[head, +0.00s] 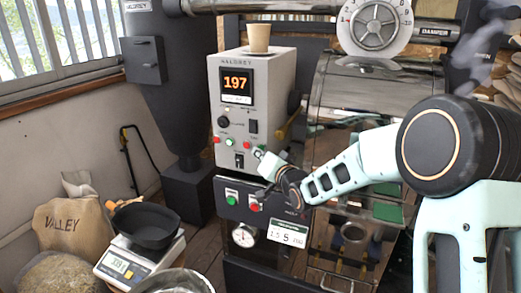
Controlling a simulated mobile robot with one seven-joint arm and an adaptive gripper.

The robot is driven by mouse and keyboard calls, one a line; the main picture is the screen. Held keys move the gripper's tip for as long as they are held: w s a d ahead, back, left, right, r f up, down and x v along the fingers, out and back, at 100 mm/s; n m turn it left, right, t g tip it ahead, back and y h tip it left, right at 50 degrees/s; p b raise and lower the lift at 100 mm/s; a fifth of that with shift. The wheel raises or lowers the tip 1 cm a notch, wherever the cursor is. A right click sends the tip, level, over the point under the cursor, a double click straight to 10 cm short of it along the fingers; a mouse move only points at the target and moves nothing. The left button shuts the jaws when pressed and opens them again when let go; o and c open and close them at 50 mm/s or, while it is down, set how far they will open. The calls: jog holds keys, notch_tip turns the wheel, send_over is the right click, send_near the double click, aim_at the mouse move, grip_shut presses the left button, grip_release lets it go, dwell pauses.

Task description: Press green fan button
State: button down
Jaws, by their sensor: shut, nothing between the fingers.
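The grey control box (239,105) with an orange 197 readout stands in the centre of the head view. Its lower front has small red and green buttons, including a green button (227,142) on the left and another green one (258,153) on the right. The dark panel below (242,214) has a green button (232,195) and a red button (254,205). Labels are too small to tell which one is for the fan. My gripper (262,191) is shut and empty, in front of the dark panel near the red button. Contact cannot be told.
A paper cup (258,38) stands on the control box. The roaster drum (365,85) and damper wheel (376,24) are right of it. A scale (133,264) with a black bowl (147,224) and a sack (75,228) are at lower left. A gauge (244,236) sits below the buttons.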

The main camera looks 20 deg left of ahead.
jog(key=shift+w, duration=0.45)
dwell(0.4)
jog(key=shift+s, duration=0.1)
jog(key=shift+s+b, duration=0.5)
jog(key=shift+s, duration=0.25)
jog(key=shift+s+a+b, duration=0.15)
jog(key=shift+s+b, duration=0.4)
jog(key=shift+s, duration=0.75)
jog(key=shift+s+a+b, duration=0.1)
jog(key=shift+s+b, duration=0.4)
jog(key=shift+s, duration=0.75)
jog(key=shift+w+d+r, duration=0.1)
